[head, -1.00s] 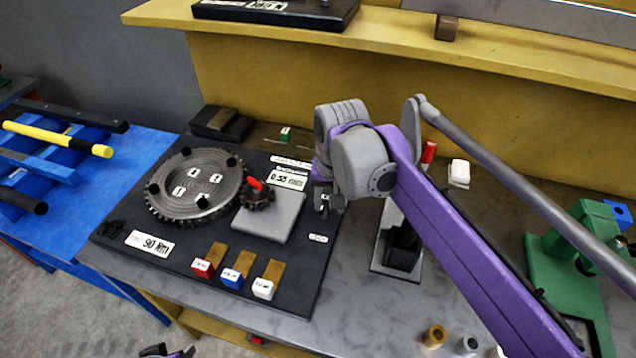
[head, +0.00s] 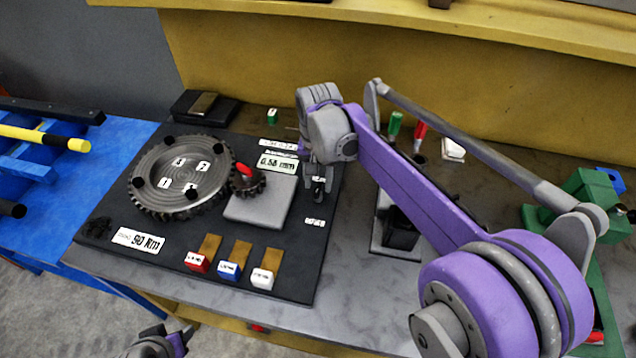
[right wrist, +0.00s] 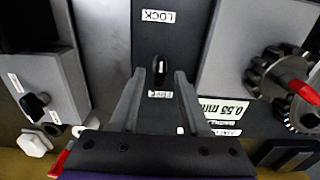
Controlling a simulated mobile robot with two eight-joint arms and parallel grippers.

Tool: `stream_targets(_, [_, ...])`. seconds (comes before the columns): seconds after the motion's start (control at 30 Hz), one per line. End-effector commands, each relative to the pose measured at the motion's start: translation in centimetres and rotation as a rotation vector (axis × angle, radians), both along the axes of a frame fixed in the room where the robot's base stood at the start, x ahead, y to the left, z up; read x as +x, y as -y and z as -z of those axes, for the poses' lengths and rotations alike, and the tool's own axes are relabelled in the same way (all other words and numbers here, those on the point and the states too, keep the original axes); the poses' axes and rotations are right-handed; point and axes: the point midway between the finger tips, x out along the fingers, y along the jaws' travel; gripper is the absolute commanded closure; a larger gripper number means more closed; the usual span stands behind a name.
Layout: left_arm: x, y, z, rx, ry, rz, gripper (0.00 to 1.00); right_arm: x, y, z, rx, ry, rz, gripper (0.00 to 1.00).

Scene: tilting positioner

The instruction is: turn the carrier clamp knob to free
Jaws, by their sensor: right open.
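The carrier clamp knob (right wrist: 160,68) is a small black knob with a white mark, on the dark board between a LOCK label (right wrist: 158,16) and a second label (right wrist: 160,94), which seems to read FREE. In the right wrist view my right gripper (right wrist: 159,76) is open, with one finger on each side of the knob and a gap on both sides. In the head view my right gripper (head: 318,188) is over the board's right part and hides the knob. My left gripper (head: 178,340) shows only in part at the bottom edge; its fingers are unclear.
A large toothed disc (head: 182,178) and a small gear (head: 247,181) with a red handle sit left of the right gripper. A grey plate (head: 262,204) lies nearby. Red, blue and white blocks (head: 230,270) line the board's front. A black-and-grey fixture (head: 398,232) stands to the right.

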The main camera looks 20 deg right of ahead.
Motion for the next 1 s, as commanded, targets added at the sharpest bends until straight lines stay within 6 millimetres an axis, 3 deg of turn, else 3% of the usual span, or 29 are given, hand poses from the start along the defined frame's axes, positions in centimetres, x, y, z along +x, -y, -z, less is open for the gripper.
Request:
stream_targets(0.4, [-0.01,0.0,0.06,0.0,0.0,0.0,0.5,0.01,-0.01,0.95,0.0,0.0,0.0,0.54])
stream_targets(0.67, [-0.02,0.0,0.07,0.0,0.0,0.0,0.5,-0.01,-0.01,0.93,0.0,0.0,-0.001,1.0])
stream_targets(1.0, [-0.01,0.0,0.06,0.0,0.0,0.0,0.5,-0.01,-0.01,0.92,0.0,0.0,-0.004,1.0])
